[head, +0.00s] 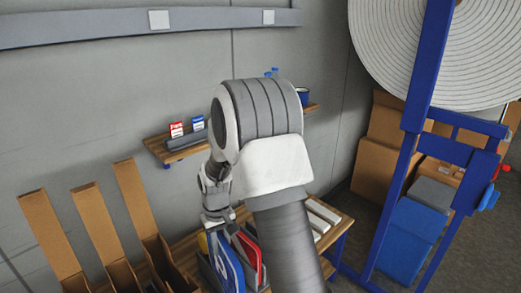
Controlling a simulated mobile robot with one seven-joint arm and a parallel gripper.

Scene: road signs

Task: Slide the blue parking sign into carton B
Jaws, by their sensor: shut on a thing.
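The blue sign (235,272), with a pale rim, stands on edge below my gripper at the bottom centre of the head view. My gripper (216,218) points down and is shut on the top of the blue sign; my arm and the low angle hide part of the grip. Three tall brown cartons with raised flaps stand at the lower left: a left one (50,240), a middle one (100,228) and a right one (136,205). No letters on them are readable, so I cannot tell which is carton B.
A wall shelf (180,153) holds small boxes. A blue-framed stand with a large white roll (455,50) is at right. My arm hides the middle.

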